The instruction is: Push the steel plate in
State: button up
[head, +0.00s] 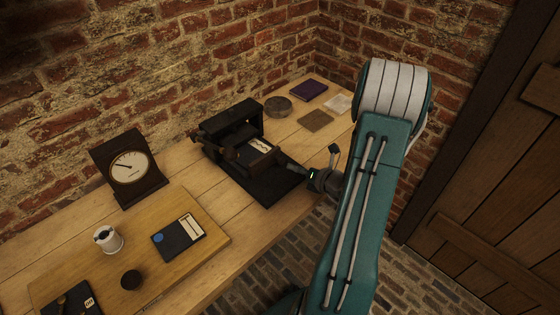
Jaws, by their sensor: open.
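A black press-like device (238,140) with a wooden part at its left end stands on the bench, on a dark base board (268,183). A small pale, shiny piece (260,144) shows in its middle; it looks like the steel plate, partly inside the device, though it is too small to be sure. My gripper (309,160) is open at the right end of the device, beside the base board. One finger points up and the other reaches left towards the device. I cannot tell whether that finger touches anything. No held object shows.
A dial meter (130,168), a white jar (107,239), a dark round piece (131,280) and a blue-marked card (179,237) are on the left. A round disc (278,107), purple book (308,89) and brown square (316,121) lie behind. Brick walls close the back.

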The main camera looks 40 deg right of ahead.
aim_at(283, 162)
jog(key=x, duration=0.4)
jog(key=d+x, duration=0.1)
jog(key=shift+w+f, duration=0.25)
jog(key=shift+w, duration=0.15)
jog(key=shift+w+a+f, duration=0.1)
jog(key=shift+w, duration=0.2)
jog(key=shift+w+a, duration=0.2)
jog(key=shift+w, duration=0.05)
grip_shut()
jog(key=w, duration=0.8)
jog(key=shift+w+a, duration=0.15)
jog(key=shift+a, duration=0.15)
